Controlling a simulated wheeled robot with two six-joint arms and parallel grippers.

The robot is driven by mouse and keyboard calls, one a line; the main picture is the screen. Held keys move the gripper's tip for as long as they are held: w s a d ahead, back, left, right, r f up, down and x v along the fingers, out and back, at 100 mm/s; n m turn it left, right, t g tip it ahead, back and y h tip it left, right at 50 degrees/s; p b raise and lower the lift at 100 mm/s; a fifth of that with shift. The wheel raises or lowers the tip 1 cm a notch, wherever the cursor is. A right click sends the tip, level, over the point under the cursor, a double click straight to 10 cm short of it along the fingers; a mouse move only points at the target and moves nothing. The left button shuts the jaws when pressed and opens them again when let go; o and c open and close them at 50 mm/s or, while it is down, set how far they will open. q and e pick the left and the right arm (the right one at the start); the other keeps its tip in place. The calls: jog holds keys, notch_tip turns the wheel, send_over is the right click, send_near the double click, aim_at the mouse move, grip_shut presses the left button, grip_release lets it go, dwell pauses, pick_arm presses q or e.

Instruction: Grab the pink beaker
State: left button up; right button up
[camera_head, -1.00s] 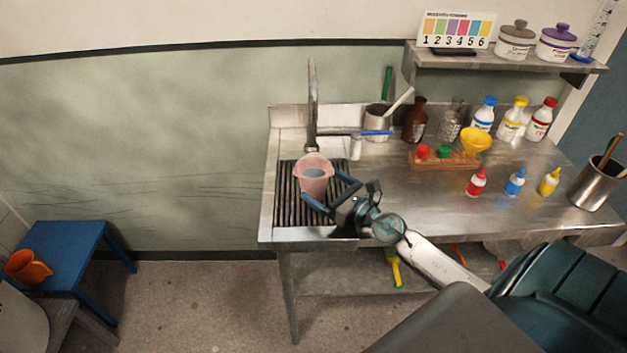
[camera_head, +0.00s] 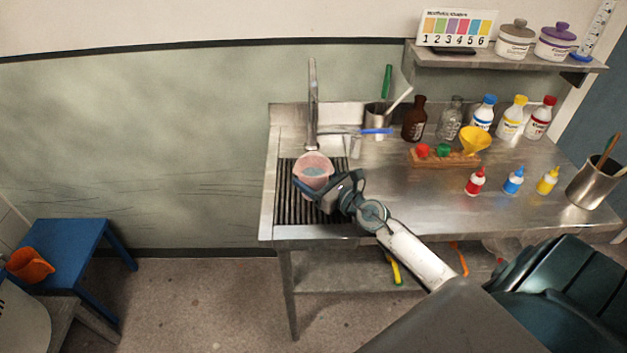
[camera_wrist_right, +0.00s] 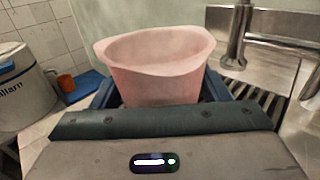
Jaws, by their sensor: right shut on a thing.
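The pink beaker (camera_head: 313,168) stands upright over the dark drain grate (camera_head: 287,208) at the left end of the steel bench, below the faucet. It holds some bluish liquid in the head view. My right gripper (camera_head: 316,191) is shut on the beaker, with blue fingers on either side of its body. In the right wrist view the beaker (camera_wrist_right: 158,65) fills the middle, between the fingers (camera_wrist_right: 160,92), its lower part hidden by the gripper body. I cannot tell whether its base touches the grate. My left gripper is not in view.
The faucet (camera_head: 313,105) rises just behind the beaker. A blue stool (camera_head: 62,250) with an orange jug (camera_head: 28,265) is at left.

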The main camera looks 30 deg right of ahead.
aim_at(302, 160)
jog(key=shift+r, duration=0.1)
jog(key=shift+r+p, duration=1.5)
jog(key=shift+r, duration=0.25)
jog(key=shift+s, duration=0.2)
jog(key=s+a, duration=0.1)
jog(key=s, duration=0.6)
jog(key=s+a+r+p, duration=0.1)
jog(key=s+a, duration=0.1)
jog(key=s, duration=0.6)
jog(key=shift+a+r, duration=0.15)
jog(key=shift+a, duration=0.15)
